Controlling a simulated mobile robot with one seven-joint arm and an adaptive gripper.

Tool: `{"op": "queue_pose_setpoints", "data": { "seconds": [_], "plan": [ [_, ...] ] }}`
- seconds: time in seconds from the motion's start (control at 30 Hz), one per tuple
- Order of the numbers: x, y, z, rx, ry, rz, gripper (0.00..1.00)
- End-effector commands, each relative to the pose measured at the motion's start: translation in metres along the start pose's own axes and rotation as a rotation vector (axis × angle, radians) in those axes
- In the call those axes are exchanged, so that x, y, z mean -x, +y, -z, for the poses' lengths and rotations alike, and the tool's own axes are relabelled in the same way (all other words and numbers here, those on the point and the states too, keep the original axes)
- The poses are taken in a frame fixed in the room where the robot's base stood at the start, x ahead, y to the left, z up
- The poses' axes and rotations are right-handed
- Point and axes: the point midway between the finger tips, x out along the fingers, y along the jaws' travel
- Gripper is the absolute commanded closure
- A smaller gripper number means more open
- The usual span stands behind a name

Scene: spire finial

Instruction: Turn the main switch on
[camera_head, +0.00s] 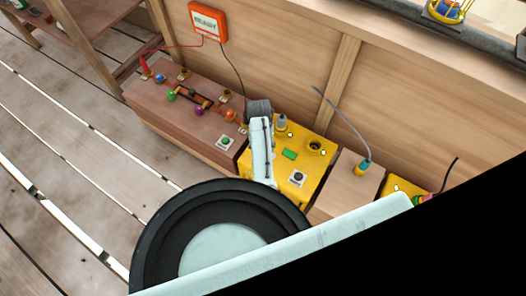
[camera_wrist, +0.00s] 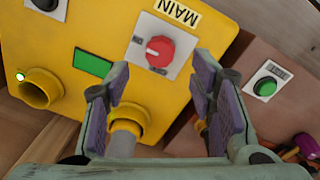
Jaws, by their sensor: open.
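The main switch (camera_wrist: 159,48) is a round red knob on a white plate, next to a yellow label reading MAIN, in the wrist view. It sits on the face of a yellow box (camera_wrist: 95,25). The small marks beside the knob are too small to read, so I cannot tell its setting. My gripper (camera_wrist: 160,72) is open and empty, its two fingers spread on either side below the knob in the picture. The knob appears beyond the fingertips, and I see no contact. In the head view my arm covers part of the yellow box (camera_head: 318,168), and the red knob is hidden.
The yellow box also has a green panel (camera_wrist: 92,63), an empty socket (camera_wrist: 40,88) and a socket with a grey plug (camera_wrist: 124,138). A green button (camera_wrist: 265,87) is on the brown bench beside it. An orange meter (camera_head: 208,22) with cables hangs on the wooden wall.

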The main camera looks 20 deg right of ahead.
Motion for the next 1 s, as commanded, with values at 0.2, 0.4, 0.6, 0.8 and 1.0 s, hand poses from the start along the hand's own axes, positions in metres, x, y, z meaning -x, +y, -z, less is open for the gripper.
{"op": "queue_pose_setpoints", "data": {
  "seconds": [0.2,0.4,0.6,0.8,1.0],
  "plan": [
    [0.043,-0.001,0.0,0.001,0.002,0.001,0.5],
    [0.061,-0.001,-0.001,0.001,-0.001,0.0,0.5],
    [0.063,0.0,-0.001,0.0,-0.002,0.0,0.5],
    [0.063,0.0,-0.001,0.0,-0.002,0.0,0.5],
    [0.063,0.0,-0.001,0.0,-0.002,0.0,0.5]
  ]
}}
